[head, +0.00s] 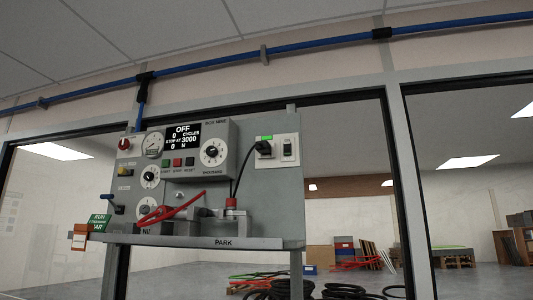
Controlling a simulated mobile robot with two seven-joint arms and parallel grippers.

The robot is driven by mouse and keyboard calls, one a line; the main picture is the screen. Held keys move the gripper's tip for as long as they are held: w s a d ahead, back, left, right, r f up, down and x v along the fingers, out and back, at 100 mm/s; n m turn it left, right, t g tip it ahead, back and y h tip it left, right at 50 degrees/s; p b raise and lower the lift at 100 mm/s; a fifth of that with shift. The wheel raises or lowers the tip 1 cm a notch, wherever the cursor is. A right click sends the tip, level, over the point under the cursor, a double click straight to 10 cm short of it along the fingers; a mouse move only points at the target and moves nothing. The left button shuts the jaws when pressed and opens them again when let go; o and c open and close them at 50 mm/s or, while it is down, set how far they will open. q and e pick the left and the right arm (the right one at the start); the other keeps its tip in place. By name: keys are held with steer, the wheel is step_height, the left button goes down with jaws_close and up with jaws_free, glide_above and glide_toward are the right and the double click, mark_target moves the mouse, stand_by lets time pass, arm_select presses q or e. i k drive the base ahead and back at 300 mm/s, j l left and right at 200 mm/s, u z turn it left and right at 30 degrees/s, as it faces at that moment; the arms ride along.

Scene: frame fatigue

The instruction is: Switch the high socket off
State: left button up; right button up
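The high socket (276,157) is a pale plate at the upper right of the grey test-rig panel. A black plug (264,147) sits in its left part, and a black cable hangs down from it. A small green strip (266,137) shows above the plug. A switch (287,149) with a pale surround and dark middle is on the right part; its position is too small to tell. Neither of my grippers is in view.
A blue pipe (300,46) runs overhead. Window posts (408,190) stand behind, with hoses and pallets beyond.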

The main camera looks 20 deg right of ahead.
mark_target(288, 145)
steer(key=i+j+z, duration=0.55)
steer(key=i+j, duration=0.15)
steer(key=i+j+z, duration=0.25)
steer(key=j, duration=0.25)
steer(key=i+j+z, duration=0.3)
steer(key=j, duration=0.2)
